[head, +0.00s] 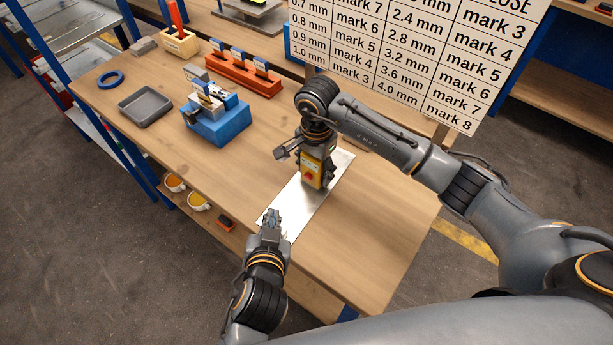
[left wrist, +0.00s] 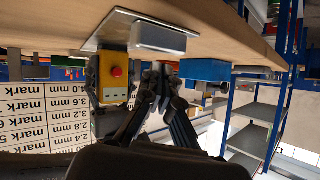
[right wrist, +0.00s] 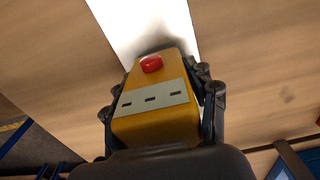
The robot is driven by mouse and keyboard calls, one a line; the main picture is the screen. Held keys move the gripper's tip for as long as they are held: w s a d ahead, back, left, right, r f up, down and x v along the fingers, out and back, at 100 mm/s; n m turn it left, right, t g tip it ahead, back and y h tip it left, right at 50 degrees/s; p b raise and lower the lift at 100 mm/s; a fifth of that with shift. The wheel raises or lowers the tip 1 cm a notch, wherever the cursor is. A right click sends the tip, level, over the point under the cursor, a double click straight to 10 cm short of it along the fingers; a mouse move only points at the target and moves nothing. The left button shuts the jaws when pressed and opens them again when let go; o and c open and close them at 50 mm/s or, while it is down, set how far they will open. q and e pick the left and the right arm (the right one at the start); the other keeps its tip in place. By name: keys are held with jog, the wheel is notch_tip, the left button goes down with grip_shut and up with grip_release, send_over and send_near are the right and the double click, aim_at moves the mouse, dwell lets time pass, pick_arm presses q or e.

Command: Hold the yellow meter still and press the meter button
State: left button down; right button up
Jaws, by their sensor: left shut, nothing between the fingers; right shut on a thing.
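The yellow meter (head: 309,182) stands on a shiny metal sheet (head: 299,205). It has a red button (head: 308,176), also clear in the right wrist view (right wrist: 151,64), where a pale strip with three dark slots crosses the meter (right wrist: 160,125). My right gripper (head: 318,166) is shut on the meter, with fingers along both its sides. My left gripper (head: 271,219) is shut and empty near the sheet's front end, apart from the meter. In the upside-down left wrist view, its fingertips (left wrist: 160,72) are beside the meter (left wrist: 112,88), and the button (left wrist: 117,71) is uncovered.
A pale grey block (left wrist: 158,38) is at the sheet, close to my left fingertips. Further left on the bench are a blue fixture (head: 217,122), a grey tray (head: 146,106), a blue ring (head: 110,79) and an orange rack (head: 243,75). A chart board (head: 430,50) stands behind.

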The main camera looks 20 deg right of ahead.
aim_at(308, 177)
pick_arm(q)
jog(key=shift+w, duration=0.1)
jog(key=shift+w+d, duration=0.9)
jog(key=shift+d, duration=0.25)
jog(key=shift+w+d, duration=0.85)
jog(key=shift+d, duration=0.3)
jog(key=shift+w+d, duration=0.9)
jog(key=shift+d, duration=0.25)
jog(key=shift+w+d, duration=0.3)
jog(key=shift+d, duration=0.05)
